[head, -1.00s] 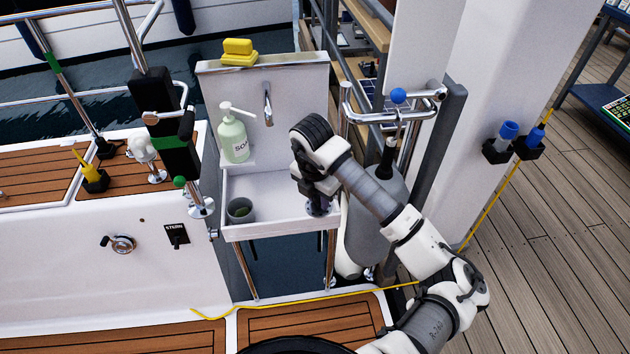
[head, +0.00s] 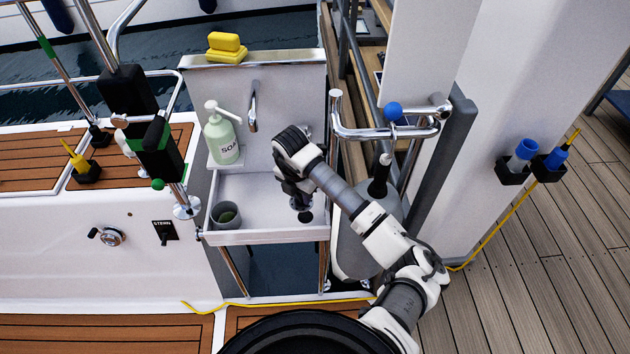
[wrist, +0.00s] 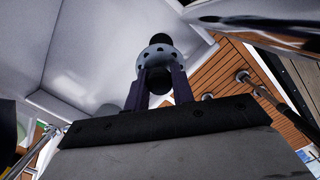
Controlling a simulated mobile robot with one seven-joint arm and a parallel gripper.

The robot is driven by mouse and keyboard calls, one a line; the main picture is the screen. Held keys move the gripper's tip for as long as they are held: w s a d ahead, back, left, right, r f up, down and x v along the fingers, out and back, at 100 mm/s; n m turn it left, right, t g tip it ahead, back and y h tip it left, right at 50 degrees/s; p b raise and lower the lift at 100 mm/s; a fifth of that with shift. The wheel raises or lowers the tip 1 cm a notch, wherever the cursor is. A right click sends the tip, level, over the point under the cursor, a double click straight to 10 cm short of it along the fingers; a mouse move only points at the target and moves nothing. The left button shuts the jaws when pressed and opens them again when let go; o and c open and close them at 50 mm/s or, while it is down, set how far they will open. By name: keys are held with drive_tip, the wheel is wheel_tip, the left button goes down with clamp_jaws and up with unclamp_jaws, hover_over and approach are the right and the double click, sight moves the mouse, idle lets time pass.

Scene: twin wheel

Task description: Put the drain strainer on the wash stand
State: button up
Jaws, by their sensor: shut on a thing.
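The drain strainer (wrist: 160,57) is a grey perforated disc with black round parts above and below it in the wrist view. My gripper (wrist: 158,85) is shut on it, with a dark finger on each side. In the head view my gripper (head: 299,190) points down into the right part of the white wash stand basin (head: 262,190), and a little of the strainer (head: 301,204) shows below the fingers. I cannot tell whether the strainer touches the basin floor. My wrist hides part of the basin's back right.
A soap bottle (head: 221,138) stands at the basin's back left, and a grey cup (head: 226,215) sits at its front left. A tap (head: 253,105) is on the back panel, with yellow sponges (head: 225,46) on top. A chrome rail (head: 385,131) stands to the right.

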sight(300, 195)
drive_tip(key=shift+w+d, duration=0.5)
drive_tip(key=shift+f, duration=0.1)
drive_tip(key=shift+f+b, duration=3.15)
drive_tip(key=shift+f, duration=0.85)
drive_tip(key=shift+f+b, duration=0.3)
drive_tip(key=shift+f, duration=0.1)
drive_tip(key=o, duration=1.4)
drive_tip(key=shift+c, duration=0.2)
drive_tip(key=shift+r, duration=0.15)
drive_tip(key=r, duration=0.4)
drive_tip(key=s+r, duration=0.1)
drive_tip(key=r, duration=0.4)
drive_tip(key=a+r+b, duration=0.1)
drive_tip(key=r, duration=0.3)
drive_tip(key=shift+s+r, duration=0.2)
drive_tip(key=shift+r, duration=0.05)
drive_tip(key=shift+s+a, duration=0.1)
drive_tip(key=shift+a, duration=0.05)
